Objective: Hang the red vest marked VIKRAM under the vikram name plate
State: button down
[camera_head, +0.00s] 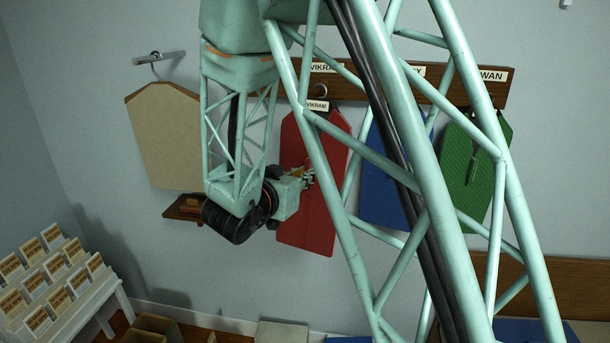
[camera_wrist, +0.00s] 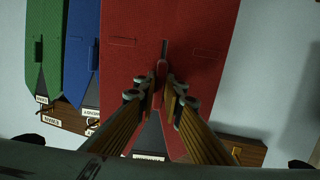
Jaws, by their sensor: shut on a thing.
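The red vest (camera_head: 308,225) with a white VIKRAM tag (camera_head: 317,105) hangs upright against the wall, below the VIKRAM name plate (camera_head: 325,67). A silver hook or ring (camera_head: 321,90) shows just above its tag; I cannot tell whether the vest's weight is on it. My gripper (camera_head: 308,180) is at the front of the vest. In the wrist view, which is upside down, my gripper (camera_wrist: 162,85) is shut on a narrow red part at the middle of the red vest (camera_wrist: 195,30). My arm hides part of the board and the vest's edges.
A blue vest (camera_head: 382,180) and a green vest (camera_head: 467,165) hang to the right under the wooden board (camera_head: 505,85). A beige vest (camera_head: 165,135) hangs on a wall hook at left, above a small shelf (camera_head: 182,208). A white card rack (camera_head: 55,280) stands at lower left.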

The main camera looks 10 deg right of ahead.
jog(key=shift+w+d, duration=0.1)
jog(key=shift+w, duration=0.15)
jog(key=w+d+f, duration=0.1)
jog(key=w+d, duration=0.2)
jog(key=w, duration=0.6)
jog(key=shift+w+d+f+p, duration=0.15)
jog(key=shift+d+f+p, duration=0.05)
jog(key=shift+f+p, duration=0.1)
dwell(1.7)
dwell(0.8)
